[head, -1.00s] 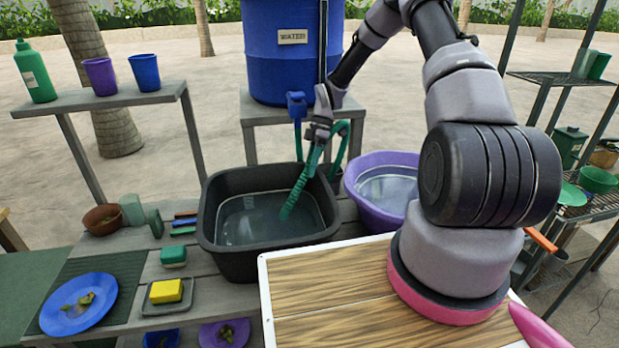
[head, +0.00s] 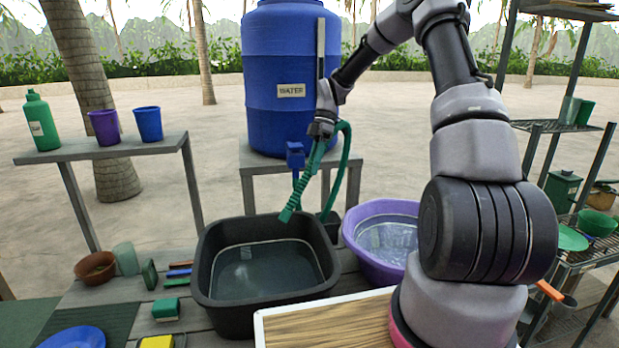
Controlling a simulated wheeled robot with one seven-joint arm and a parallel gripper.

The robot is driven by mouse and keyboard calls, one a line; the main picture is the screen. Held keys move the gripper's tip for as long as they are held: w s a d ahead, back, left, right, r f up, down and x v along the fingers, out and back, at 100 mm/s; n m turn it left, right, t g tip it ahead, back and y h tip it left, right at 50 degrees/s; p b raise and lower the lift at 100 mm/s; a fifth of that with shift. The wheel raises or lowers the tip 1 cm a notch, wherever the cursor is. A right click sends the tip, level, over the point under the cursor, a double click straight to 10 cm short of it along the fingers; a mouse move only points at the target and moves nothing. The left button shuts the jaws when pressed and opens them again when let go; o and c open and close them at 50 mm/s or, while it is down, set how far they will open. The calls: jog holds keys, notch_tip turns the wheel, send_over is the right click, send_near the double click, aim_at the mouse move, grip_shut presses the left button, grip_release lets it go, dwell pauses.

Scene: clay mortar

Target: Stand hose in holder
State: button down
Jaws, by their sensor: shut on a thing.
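The green ribbed hose (head: 303,180) is in the head view, held up at the back of the black basin. My gripper (head: 321,130) is shut on the hose near its upper part. The hose's nozzle end slants down and left, around the basin's back rim. The rest of the hose loops over to the right and drops behind the basin. A dark cup-like piece (head: 331,228), possibly the holder, shows behind the basin's back right corner. It is partly hidden by the basin, and I cannot tell how the hose's lower end meets it.
The black basin (head: 210,278) of water stands in front, with the purple tub (head: 352,238) of water to its right. The blue water barrel (head: 275,60) with its blue tap (head: 296,155) stands behind. A shelf (head: 60,152) with cups and a bottle is at left.

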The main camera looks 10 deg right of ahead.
jog(key=d+r, duration=0.1)
jog(key=w+d+r, duration=0.1)
jog(key=r, duration=0.1)
jog(key=w+d+r, duration=0.1)
jog(key=r, duration=0.1)
jog(key=shift+w+d, duration=0.15)
jog(key=shift+d, duration=0.25)
dwell(0.6)
